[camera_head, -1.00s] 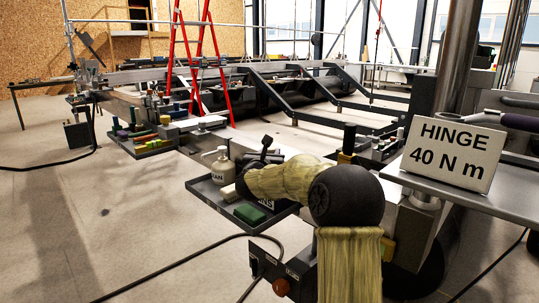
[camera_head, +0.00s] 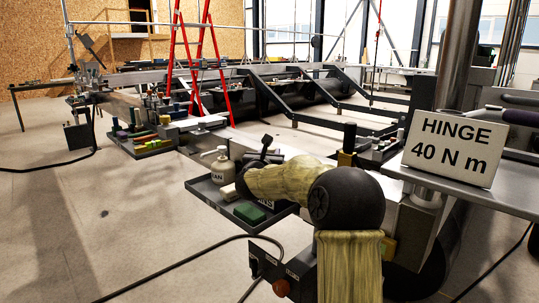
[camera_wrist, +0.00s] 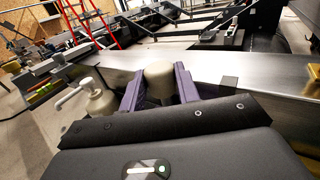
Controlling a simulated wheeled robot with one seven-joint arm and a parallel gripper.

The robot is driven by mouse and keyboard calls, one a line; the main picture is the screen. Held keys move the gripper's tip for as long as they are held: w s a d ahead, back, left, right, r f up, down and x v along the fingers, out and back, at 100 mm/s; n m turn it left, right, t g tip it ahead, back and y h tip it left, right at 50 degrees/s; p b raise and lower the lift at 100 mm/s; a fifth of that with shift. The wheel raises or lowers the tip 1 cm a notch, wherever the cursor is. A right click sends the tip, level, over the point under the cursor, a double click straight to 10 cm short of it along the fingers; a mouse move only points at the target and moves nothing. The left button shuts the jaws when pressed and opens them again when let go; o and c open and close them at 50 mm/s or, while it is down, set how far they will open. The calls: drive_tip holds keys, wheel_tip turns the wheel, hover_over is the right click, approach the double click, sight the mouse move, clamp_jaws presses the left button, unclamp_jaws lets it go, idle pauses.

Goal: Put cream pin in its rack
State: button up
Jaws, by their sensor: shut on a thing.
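My gripper (camera_wrist: 158,88) shows in the wrist view with its two purple fingers shut on a cream pin (camera_wrist: 158,72). Only the pin's rounded pale top shows between the fingers; the rest is hidden by the gripper body. A broad metal beam (camera_wrist: 222,68) lies beyond the pin. In the head view my gripper (camera_head: 262,150) is small and dark, above the grey tray, and I cannot make out the pin there. I cannot tell which holder is the pin's rack.
The grey tray (camera_head: 206,193) holds a pump bottle (camera_head: 218,168) and a green block (camera_head: 249,212). A tray of coloured pieces (camera_head: 140,149) lies further left. A sign reading HINGE 40 N m (camera_head: 455,148) stands at right. A red ladder (camera_head: 200,70) stands behind. Open floor lies left.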

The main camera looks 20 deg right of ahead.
drive_tip(key=shift+f+b, duration=4.1)
drive_tip(key=shift+b, duration=0.5)
drive_tip(key=o, duration=1.1)
drive_tip(key=shift+s, duration=0.1)
drive_tip(key=v, duration=1.7)
drive_tip(key=shift+s+a, duration=0.1)
